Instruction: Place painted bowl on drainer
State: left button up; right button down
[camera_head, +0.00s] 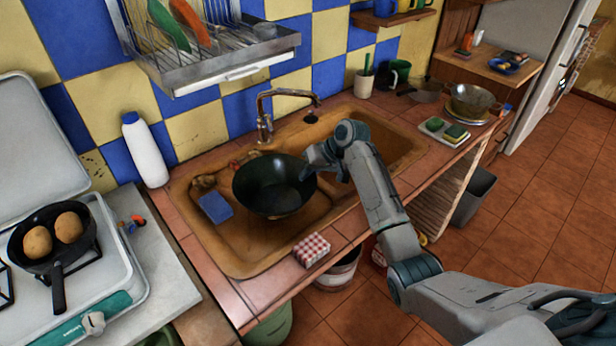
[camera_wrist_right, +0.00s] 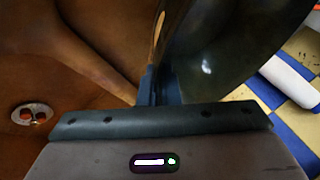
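The painted bowl (camera_head: 272,186), dark and round, is over the left basin of the brown sink (camera_head: 250,262), with its opening facing up. My right gripper (camera_head: 312,168) is at the bowl's right rim. In the right wrist view the fingers (camera_wrist_right: 156,85) are close together on the rim of the bowl (camera_wrist_right: 215,60). Whether the bowl touches the sink bottom cannot be told. The metal drainer (camera_head: 215,66) hangs on the tiled wall at upper left, with plates standing in its rack. My left gripper is not in view.
The faucet (camera_head: 270,115) stands behind the bowl, below the drainer. A blue sponge (camera_head: 215,207) lies in the sink left of the bowl. A white bottle (camera_head: 145,150) stands at the left. A checkered box (camera_head: 312,249) sits on the front edge.

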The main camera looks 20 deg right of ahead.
jog(key=shift+f, duration=0.9)
jog(key=c, duration=2.1)
grip_release()
jog(key=shift+f, duration=0.2)
jog(key=o, duration=0.5)
jog(key=shift+s, duration=0.1)
jog(key=shift+c, duration=0.2)
jog(key=shift+r, duration=0.1)
jog(key=b+v, duration=0.2)
jog(key=v, duration=1)
